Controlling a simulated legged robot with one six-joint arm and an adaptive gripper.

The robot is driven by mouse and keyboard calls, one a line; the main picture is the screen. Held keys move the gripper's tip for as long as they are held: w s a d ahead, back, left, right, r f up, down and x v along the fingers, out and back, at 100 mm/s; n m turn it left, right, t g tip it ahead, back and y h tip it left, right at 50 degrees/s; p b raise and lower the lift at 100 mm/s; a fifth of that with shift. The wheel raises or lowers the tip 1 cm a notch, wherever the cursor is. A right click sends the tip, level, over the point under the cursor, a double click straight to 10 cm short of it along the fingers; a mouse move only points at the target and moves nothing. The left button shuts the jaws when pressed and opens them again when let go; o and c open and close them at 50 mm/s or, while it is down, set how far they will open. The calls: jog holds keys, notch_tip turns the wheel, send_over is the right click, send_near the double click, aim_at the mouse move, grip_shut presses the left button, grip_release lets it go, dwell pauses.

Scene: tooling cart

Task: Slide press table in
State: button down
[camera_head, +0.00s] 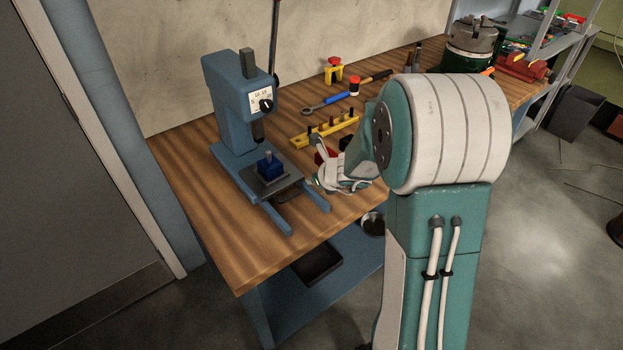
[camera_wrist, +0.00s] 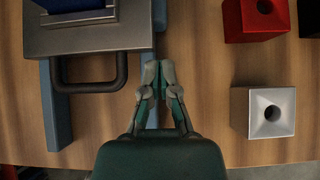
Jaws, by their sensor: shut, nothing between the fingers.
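The blue press (camera_head: 232,105) stands on the wooden bench at the left in the head view. Its grey sliding table (camera_head: 285,178) sits low between two blue rails and carries a blue block (camera_head: 270,166). In the wrist view the table's grey plate (camera_wrist: 85,40) is at upper left, with a dark loop handle (camera_wrist: 95,87) on its near edge. My gripper (camera_wrist: 159,72) is shut and empty, just right of the handle and by the right rail (camera_wrist: 150,115). In the head view my gripper (camera_head: 320,180) is right of the table; I cannot tell whether it touches anything.
A silver block with a hole (camera_wrist: 271,113) and a red block (camera_wrist: 256,20) lie right of my gripper. A yellow rack (camera_head: 325,131), a wrench (camera_head: 320,105) and a hammer (camera_head: 355,86) lie further back. A green machine (camera_head: 470,50) stands at the far right end.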

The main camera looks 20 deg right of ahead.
aim_at(298, 170)
jog(key=shift+w, duration=0.15)
jog(key=shift+a, duration=0.65)
jog(key=shift+w+a, duration=0.15)
jog(key=w, duration=0.4)
jog(key=shift+w+a, duration=0.15)
jog(key=shift+a, duration=0.15)
jog(key=shift+r, duration=0.1)
jog(key=shift+a, duration=0.1)
